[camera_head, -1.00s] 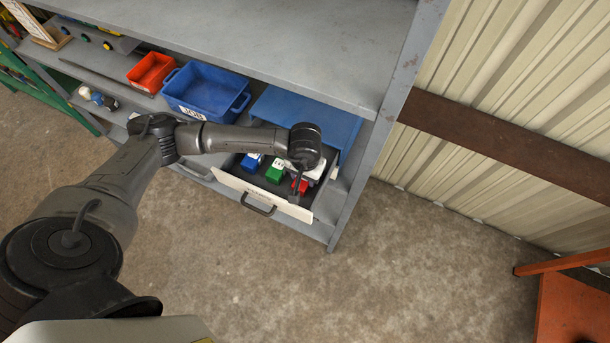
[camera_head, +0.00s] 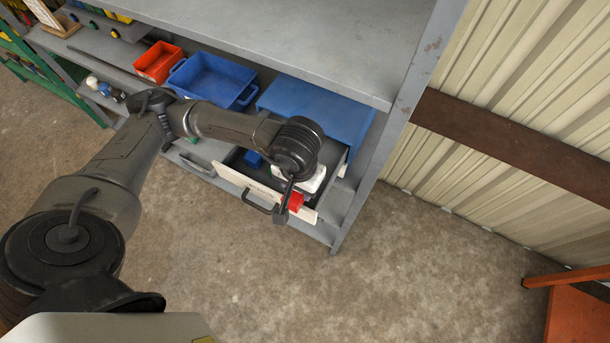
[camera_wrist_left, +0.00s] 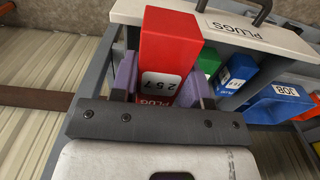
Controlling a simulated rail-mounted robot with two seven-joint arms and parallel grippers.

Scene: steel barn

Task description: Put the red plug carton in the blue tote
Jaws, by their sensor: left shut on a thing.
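The red plug carton (camera_wrist_left: 170,55) is gripped between the purple finger pads of my left gripper (camera_wrist_left: 163,85) in the left wrist view, its label reading 257. In the head view the red carton (camera_head: 295,201) shows beside my left gripper (camera_head: 286,205), over the front of the open drawer, partly hidden by the gripper. The blue tote (camera_head: 222,72) stands on the shelf left of the drawer, its inside looking empty. Its JOB label shows on the tote in the left wrist view (camera_wrist_left: 265,108). My right gripper is not in view.
The open drawer's white front (camera_head: 235,181) reads PLUGS in the left wrist view (camera_wrist_left: 215,14). A blue carton (camera_wrist_left: 238,72) remains in the drawer. A red bin (camera_head: 158,62) stands left of the tote. The upper shelf (camera_head: 300,35) overhangs behind. Floor in front is clear.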

